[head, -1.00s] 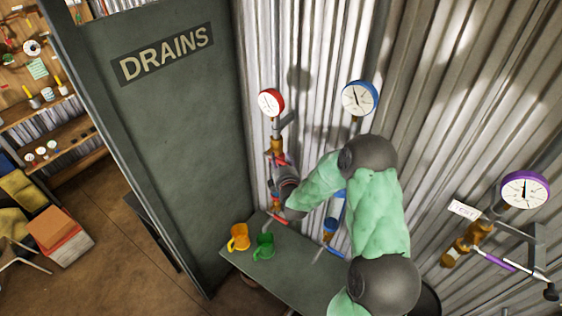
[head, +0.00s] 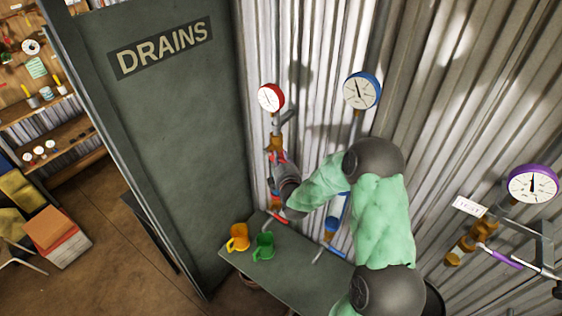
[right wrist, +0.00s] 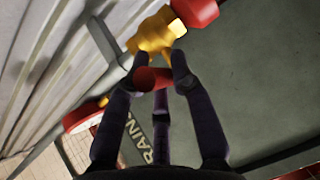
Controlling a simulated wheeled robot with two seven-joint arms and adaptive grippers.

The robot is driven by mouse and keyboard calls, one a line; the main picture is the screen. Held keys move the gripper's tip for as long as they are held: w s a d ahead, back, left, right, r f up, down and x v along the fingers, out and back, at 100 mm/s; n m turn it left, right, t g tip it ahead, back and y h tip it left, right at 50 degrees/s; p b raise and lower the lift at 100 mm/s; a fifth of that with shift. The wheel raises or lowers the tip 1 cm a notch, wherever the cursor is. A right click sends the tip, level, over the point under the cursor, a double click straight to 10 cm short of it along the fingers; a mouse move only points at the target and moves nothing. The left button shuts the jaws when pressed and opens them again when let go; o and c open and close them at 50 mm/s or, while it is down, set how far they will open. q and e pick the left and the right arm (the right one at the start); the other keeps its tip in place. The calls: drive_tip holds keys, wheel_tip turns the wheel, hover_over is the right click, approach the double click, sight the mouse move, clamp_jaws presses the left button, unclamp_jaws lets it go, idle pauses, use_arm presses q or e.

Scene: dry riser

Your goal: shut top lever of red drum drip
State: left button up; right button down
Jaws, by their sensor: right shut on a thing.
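The red drum drip stands on the corrugated wall in the head view, with a red-rimmed gauge (head: 271,98) above a brass valve (head: 275,143). My right gripper (head: 281,167) is at this valve, its fingers mostly hidden by its own wrist. In the right wrist view, my right gripper (right wrist: 157,76) is shut on a red lever (right wrist: 153,79) just beside the brass body (right wrist: 157,34). The lever's exact angle is hard to tell. Another red part (right wrist: 195,12) shows beyond the brass. My left gripper is not in view.
A blue-rimmed gauge (head: 361,90) and its pipe stand right of the red one, and a purple-rimmed gauge (head: 532,184) farther right. The DRAINS panel (head: 190,150) closes the left side.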

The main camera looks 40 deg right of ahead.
drive_tip(key=shift+f, duration=0.1)
drive_tip(key=c, duration=1)
unclamp_jaws()
drive_tip(key=v, duration=1.2)
